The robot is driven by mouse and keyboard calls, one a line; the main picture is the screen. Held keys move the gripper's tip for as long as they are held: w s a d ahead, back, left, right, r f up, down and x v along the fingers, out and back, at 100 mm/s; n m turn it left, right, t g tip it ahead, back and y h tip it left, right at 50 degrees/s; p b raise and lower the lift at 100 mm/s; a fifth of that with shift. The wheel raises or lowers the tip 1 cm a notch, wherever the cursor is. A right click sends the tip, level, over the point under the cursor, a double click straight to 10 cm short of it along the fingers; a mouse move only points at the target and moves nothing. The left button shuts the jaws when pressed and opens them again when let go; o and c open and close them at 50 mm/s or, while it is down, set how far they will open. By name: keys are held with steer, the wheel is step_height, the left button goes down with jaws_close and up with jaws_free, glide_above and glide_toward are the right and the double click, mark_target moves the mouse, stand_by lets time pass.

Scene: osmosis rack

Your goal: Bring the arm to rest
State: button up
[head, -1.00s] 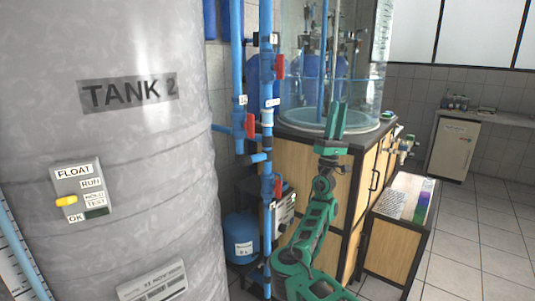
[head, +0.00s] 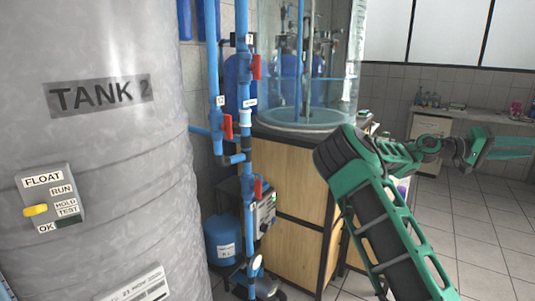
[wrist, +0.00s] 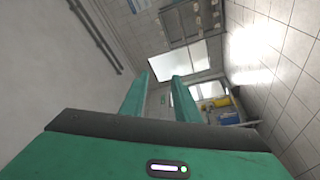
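My green arm (head: 385,215) extends at the right of the head view, bent at a dark joint. My gripper (head: 505,148) points right, near the picture's right edge, with the tiled floor and a far cabinet behind it. In the wrist view my gripper (wrist: 161,82) shows two green fingers standing apart, with nothing between them. It touches nothing that I can see.
A grey tank labelled TANK 2 (head: 100,190) fills the left, with a float switch panel (head: 50,197). Blue pipes (head: 246,170) with red valve handles stand beside it. A wooden cabinet (head: 290,180) carries a clear cylinder (head: 330,85). Open floor (head: 485,225) lies right.

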steer(key=s+d+f+y, duration=0.2)
steer(key=s+f+y, duration=0.4)
steer(key=s+f, duration=0.5)
steer(key=s+a+f+t+y, duration=0.3)
steer(key=s+a+f+y, duration=0.25)
steer(key=f, duration=0.25)
steer(key=s+a+n+t+y, duration=0.1)
steer(key=s+a, duration=0.3)
steer(key=a, duration=0.6)
steer(key=s+a+f+n+t+y, duration=0.1)
steer(key=s+a+t+y, duration=0.1)
steer(key=a, duration=0.9)
steer(key=s+a+n+t+y, duration=0.1)
steer(key=s+a+y, duration=0.2)
steer(key=s+a, duration=0.4)
steer(key=a, duration=0.3)
steer(key=shift+a+f+n+t, duration=0.3)
steer(key=shift+a+f+n, duration=0.05)
steer(key=shift+n, duration=0.05)
steer(key=shift+y, duration=0.25)
steer(key=shift+w+f, duration=0.25)
steer(key=shift+w, duration=0.4)
